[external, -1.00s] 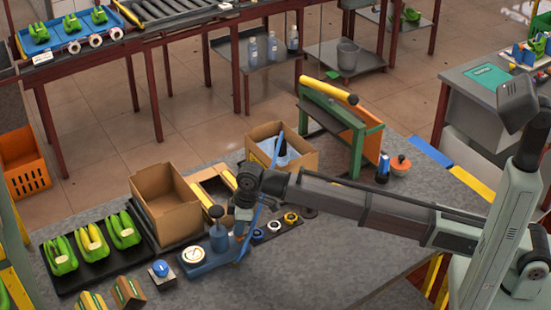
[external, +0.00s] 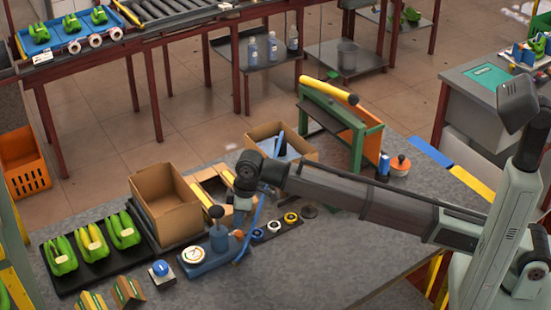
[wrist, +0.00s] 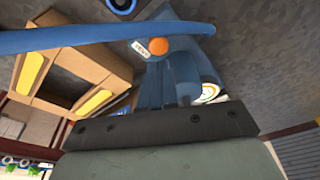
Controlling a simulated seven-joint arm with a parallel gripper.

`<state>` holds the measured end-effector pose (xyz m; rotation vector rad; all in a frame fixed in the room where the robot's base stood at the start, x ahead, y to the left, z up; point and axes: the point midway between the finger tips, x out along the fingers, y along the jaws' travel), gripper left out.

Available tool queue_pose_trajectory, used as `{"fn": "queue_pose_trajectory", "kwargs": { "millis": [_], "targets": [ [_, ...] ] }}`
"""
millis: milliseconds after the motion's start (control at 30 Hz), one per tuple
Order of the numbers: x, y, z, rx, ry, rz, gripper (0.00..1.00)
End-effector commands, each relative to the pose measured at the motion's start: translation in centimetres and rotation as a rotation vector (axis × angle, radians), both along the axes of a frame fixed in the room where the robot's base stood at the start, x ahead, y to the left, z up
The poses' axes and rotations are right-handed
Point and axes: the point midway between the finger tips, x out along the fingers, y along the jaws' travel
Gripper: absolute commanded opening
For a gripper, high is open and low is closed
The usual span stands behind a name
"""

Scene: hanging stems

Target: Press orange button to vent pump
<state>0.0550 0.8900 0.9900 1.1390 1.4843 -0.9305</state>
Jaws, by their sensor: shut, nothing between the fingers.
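The orange button (wrist: 158,46) is a small round cap beside a white label on the blue pump base (external: 215,258). It also shows as an orange spot in the external view (external: 238,234). The pump has a blue cylinder (external: 219,238) and a round white gauge (external: 192,255). My gripper (wrist: 172,62) is shut and empty, pointing down over the pump base. In the wrist view its tips appear just below the button, with the button uncovered. In the external view my gripper (external: 239,220) is close above the button; contact cannot be told.
A curved blue hose or strap (wrist: 70,40) crosses close beside the button. Cardboard boxes (external: 165,205) stand behind the pump. A row of round knobs (external: 274,226) lies to its right, and a blue button box (external: 161,272) to its left. The front right of the table is clear.

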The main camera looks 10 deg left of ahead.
Motion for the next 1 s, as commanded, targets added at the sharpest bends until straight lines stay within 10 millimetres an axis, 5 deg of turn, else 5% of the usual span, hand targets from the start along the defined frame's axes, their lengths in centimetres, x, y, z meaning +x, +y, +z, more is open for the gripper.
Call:
{"fn": "queue_pose_trajectory", "kwargs": {
  "millis": [500,1000],
  "targets": [
    [0.0,0.0,3.7,0.000,0.000,0.000,0.00],
    [0.0,0.0,4.0,-0.001,0.000,0.000,0.00]
  ]
}}
